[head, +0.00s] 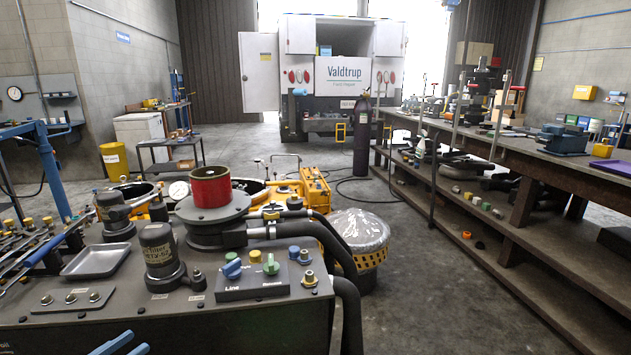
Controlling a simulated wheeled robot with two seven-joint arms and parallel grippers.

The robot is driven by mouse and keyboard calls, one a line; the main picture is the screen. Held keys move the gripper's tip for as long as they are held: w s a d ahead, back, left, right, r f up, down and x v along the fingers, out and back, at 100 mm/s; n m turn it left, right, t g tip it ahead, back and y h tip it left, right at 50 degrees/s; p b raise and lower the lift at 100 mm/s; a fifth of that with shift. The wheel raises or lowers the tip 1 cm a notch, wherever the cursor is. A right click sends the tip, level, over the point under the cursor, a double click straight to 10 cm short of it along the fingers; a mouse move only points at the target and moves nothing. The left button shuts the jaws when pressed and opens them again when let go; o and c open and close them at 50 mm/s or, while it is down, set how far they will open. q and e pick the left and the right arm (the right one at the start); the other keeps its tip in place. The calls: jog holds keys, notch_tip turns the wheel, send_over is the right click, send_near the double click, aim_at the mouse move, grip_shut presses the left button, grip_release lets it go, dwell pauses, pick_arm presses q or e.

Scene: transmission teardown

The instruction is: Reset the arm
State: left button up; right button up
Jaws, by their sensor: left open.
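My left gripper (125,346) shows only at the bottom edge, left of centre, as two blue fingertips set apart with nothing visible between them. It is in front of the near side of the dark machine bench (110,318). The rest of my left gripper and arm is below the picture. My right gripper and arm are not in view.
The bench carries a red ring (210,190) on a round flange, a grey metal tray (97,260), dark cylinders and a valve block (250,284). A plastic-covered bin (357,235) stands behind right.

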pick_arm(q)
jog(key=s+a+f+n+g+y+p, duration=0.1)
jog(key=s+f+n+g+y+p, duration=0.25)
jog(key=f, duration=0.85)
jog(key=s+f+g+y+p, duration=0.15)
jog(key=s+f+y, duration=0.4)
jog(key=f, duration=0.75)
jog(key=s+d+f+g+h, duration=0.1)
jog(key=s+d+f+g, duration=0.3)
jog(key=s+d, duration=0.5)
jog(key=s+d+f+g+h+p, duration=0.1)
jog(key=s+d+f+g, duration=0.4)
jog(key=s, duration=1.1)
jog(key=d+f, duration=0.3)
jog(key=d, duration=0.1)
jog(key=shift+s+m+g, duration=0.15)
jog(key=shift+m+g, duration=0.15)
jog(key=shift+m, duration=0.05)
